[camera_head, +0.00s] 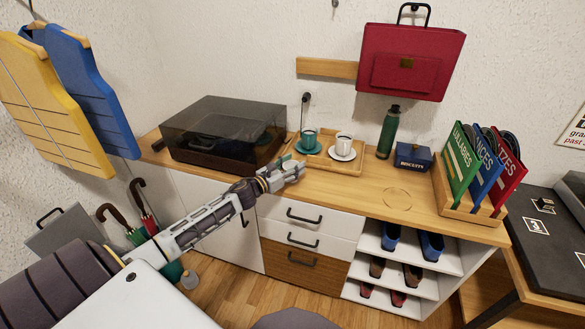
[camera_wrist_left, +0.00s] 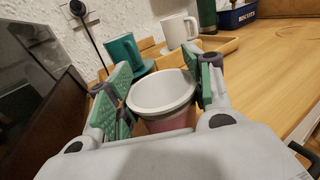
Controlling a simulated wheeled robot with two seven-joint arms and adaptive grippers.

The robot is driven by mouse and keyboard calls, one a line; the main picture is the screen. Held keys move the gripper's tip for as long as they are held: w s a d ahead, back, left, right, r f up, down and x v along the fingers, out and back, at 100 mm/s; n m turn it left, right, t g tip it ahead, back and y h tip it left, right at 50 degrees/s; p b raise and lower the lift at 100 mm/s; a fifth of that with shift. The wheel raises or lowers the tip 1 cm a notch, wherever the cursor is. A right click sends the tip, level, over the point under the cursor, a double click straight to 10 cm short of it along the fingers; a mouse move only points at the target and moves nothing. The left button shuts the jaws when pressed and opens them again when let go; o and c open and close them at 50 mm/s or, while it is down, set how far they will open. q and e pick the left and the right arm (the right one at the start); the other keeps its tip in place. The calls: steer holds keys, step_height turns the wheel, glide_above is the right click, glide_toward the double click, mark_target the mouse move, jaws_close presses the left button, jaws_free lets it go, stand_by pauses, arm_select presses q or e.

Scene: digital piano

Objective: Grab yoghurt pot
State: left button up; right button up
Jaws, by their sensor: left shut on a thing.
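The yoghurt pot (camera_wrist_left: 163,97) is a round cup with a pale open rim and a pink lower side. It shows in the left wrist view, upright between the green finger pads. In the head view the pot is hidden or too small to make out behind the fingers. My right gripper is not in view.
Behind the gripper, a wooden tray (camera_head: 349,170) holds a teal cup (camera_head: 309,141) and a white cup (camera_head: 344,145) on saucers. A turntable with a dark lid (camera_head: 222,128) stands left. A green bottle (camera_head: 388,132) and blue box (camera_head: 413,156) stand right. The counter's right front (camera_head: 376,197) is clear.

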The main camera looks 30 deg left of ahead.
mark_target(293, 165)
arm_select(q)
steer(key=shift+r, duration=0.65)
step_height(293, 165, up, 7)
steer(key=shift+r+p, duration=0.1)
steer(key=shift+p, duration=0.65)
steer(key=shift+r, duration=0.55)
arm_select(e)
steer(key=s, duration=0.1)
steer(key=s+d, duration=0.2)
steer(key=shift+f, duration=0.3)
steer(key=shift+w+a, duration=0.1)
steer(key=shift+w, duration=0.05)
